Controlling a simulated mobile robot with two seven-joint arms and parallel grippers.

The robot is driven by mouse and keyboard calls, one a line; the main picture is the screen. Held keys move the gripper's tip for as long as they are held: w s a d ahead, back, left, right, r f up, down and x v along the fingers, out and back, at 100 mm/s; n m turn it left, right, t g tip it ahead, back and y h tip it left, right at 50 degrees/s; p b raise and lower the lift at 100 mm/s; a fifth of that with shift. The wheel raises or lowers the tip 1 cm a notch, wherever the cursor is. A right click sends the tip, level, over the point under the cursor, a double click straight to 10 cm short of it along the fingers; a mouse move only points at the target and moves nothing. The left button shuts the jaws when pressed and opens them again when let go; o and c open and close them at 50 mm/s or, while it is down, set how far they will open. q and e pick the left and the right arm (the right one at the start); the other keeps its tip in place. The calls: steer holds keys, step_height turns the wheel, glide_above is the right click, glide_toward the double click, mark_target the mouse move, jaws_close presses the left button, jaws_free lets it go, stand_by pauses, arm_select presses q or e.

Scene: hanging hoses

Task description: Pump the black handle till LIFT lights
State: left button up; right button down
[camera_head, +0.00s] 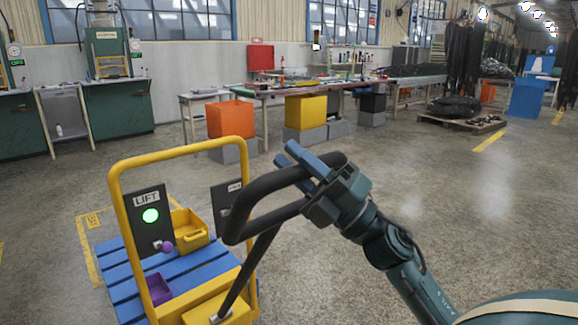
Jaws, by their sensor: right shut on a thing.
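The black handle (236,222) is a loop on a grey rod that rises from the yellow base of a cart. My right gripper (307,165) is shut on the upper bar of this loop. The handle leans up and to the right. The LIFT panel (149,197) is a black plate on the left of the yellow frame (113,190). Its round lamp (150,215) glows green. A second dark panel (222,199) stands on the right, its label partly hidden. My left gripper is not in view.
A blue slatted deck (120,272) holds a yellow bin (189,229) and a purple bin (158,289). Workbenches, an orange bin (230,119) and a yellow bin (305,111) stand farther back. The concrete floor (450,200) to the right is open.

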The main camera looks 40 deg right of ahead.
steer(key=shift+s+f, duration=0.1)
steer(key=shift+s, duration=0.15)
steer(key=c, duration=1.2)
jaws_free()
steer(key=shift+o, duration=0.2)
steer(key=shift+f, duration=0.1)
steer(key=shift+s+d+f, duration=0.2)
steer(key=shift+s, duration=0.05)
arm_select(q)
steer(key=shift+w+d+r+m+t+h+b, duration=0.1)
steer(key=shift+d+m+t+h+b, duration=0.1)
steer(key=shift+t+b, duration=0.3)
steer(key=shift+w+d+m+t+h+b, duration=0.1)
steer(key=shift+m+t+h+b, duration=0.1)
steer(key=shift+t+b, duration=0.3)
arm_select(e)
steer(key=v, duration=1.2)
steer(key=shift+s, duration=0.1)
